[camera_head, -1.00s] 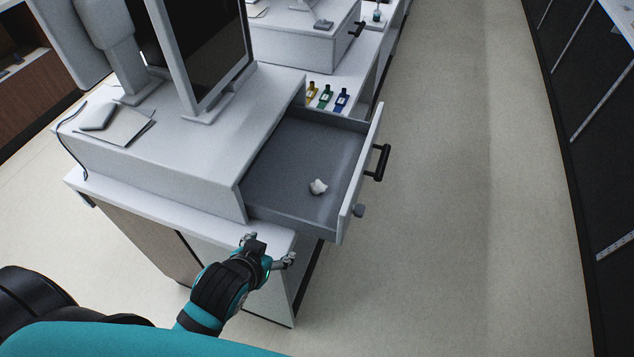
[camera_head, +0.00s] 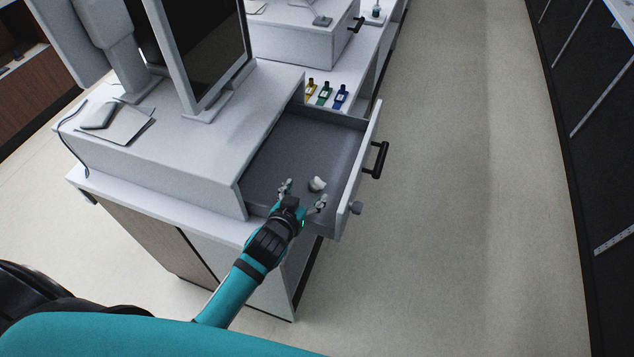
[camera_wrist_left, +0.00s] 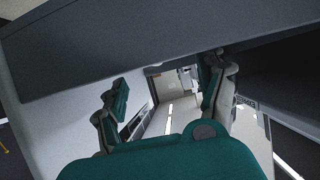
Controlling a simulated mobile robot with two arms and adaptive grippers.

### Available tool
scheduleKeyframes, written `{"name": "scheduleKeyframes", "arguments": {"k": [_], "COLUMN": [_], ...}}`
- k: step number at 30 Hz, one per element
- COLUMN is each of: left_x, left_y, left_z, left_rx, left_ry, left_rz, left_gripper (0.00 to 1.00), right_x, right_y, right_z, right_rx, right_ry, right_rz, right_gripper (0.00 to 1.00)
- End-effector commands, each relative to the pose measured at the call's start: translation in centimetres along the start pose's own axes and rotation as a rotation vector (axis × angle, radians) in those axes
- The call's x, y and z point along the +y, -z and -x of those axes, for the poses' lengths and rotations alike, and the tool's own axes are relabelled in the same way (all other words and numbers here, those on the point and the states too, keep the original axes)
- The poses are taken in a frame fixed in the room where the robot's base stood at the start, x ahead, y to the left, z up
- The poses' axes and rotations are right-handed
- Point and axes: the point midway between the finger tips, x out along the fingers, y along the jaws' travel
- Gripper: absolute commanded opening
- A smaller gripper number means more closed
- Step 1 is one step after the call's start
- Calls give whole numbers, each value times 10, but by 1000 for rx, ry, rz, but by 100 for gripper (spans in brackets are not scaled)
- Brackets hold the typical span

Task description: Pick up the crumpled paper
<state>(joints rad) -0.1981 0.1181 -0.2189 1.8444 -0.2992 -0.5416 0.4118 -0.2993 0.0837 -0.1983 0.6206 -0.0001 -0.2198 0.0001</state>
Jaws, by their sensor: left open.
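The crumpled paper (camera_head: 317,184) is a small white lump lying on the grey floor of the open drawer (camera_head: 283,165). My left gripper (camera_head: 303,194) is open and empty, with its fingers spread over the near end of the drawer, just short of the paper. In the left wrist view the gripper (camera_wrist_left: 165,95) shows its two teal finger pads wide apart with nothing between them. The paper does not show in that view. My right gripper is in no view.
A monitor (camera_head: 205,55) and papers (camera_head: 122,124) sit on the white till top. Three small bottles (camera_head: 325,93) stand behind the drawer. The aisle floor (camera_head: 460,200) is clear.

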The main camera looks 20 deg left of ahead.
Motion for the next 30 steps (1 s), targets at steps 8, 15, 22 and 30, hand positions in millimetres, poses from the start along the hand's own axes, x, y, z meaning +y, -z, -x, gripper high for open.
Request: {"name": "scheduleKeyframes", "arguments": {"k": [8, 15, 22, 30], "left_x": [1, 8, 8, 7], "left_y": [0, 0, -2, -2], "left_z": [-21, -52, -70, -70], "left_rx": [-1, -1, -1, -1], "left_ry": [0, -1, -1, -1], "left_rz": [0, 0, -1, 0], "left_gripper": [73, 73, 73, 65], "right_x": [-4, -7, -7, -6], "right_y": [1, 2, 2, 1], "right_z": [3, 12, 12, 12], "right_rx": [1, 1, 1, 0], "right_ry": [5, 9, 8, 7], "right_rz": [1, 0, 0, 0], "right_gripper": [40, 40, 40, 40]}}
